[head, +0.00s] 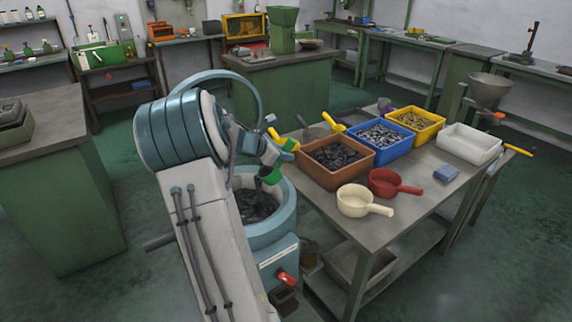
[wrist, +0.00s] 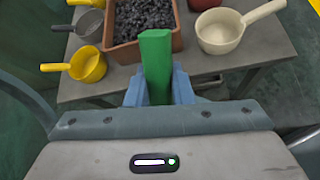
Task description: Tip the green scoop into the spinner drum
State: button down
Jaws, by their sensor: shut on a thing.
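My gripper (head: 270,155) is shut on the handle of the green scoop (head: 271,177). In the wrist view, the green handle (wrist: 156,60) stands up between the blue fingers (wrist: 131,92); the scoop's bowl is hidden there. In the head view, the scoop is tilted over the open spinner drum (head: 284,225), its lower part at the drum's mouth. Dark pieces (head: 257,206) lie inside the drum. My arm covers the drum's left part, and I cannot see what the scoop holds.
Right of the drum stands a table (head: 415,205) with an orange-brown bin (head: 318,178) of dark pieces, a blue bin (head: 365,152), a yellow bin (head: 423,133) and a white tray (head: 468,150). A cream scoop (head: 353,203) and a red scoop (head: 388,186) lie in front. The drum's blue ring-shaped lid (head: 258,91) stands raised behind my arm.

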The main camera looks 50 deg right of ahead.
jog(key=shift+w+a+r+n+g+h+b, duration=0.3)
jog(key=shift+a+h+b, duration=0.35)
jog(key=shift+b, duration=0.75)
jog(key=shift+w+a+r+n+g+h+b, duration=0.1)
jog(key=shift+w+a+g+h+b, duration=0.3)
jog(key=shift+h+b, duration=0.7)
jog(key=w+a+h+b, duration=0.1)
jog(key=h, duration=0.1)
jog(key=w+a+n+g+h+b, duration=0.1)
jog(key=a+h+b, duration=0.1)
jog(key=shift+w+a+n, duration=0.25)
jog(key=shift+w+n, duration=0.05)
jog(key=shift+w, duration=0.1)
jog(key=shift+w+a+f+n+g+h+b, duration=0.15)
jog(key=shift+w+a+n+h+b, duration=0.15)
jog(key=shift+a+h, duration=0.25)
jog(key=shift+w+a+f+n+g+h+b, duration=0.1)
jog(key=shift+w+a+n+g+h+b, duration=0.1)
jog(key=shift+w+a+h+b, duration=0.3)
jog(key=shift+s+d, duration=0.1)
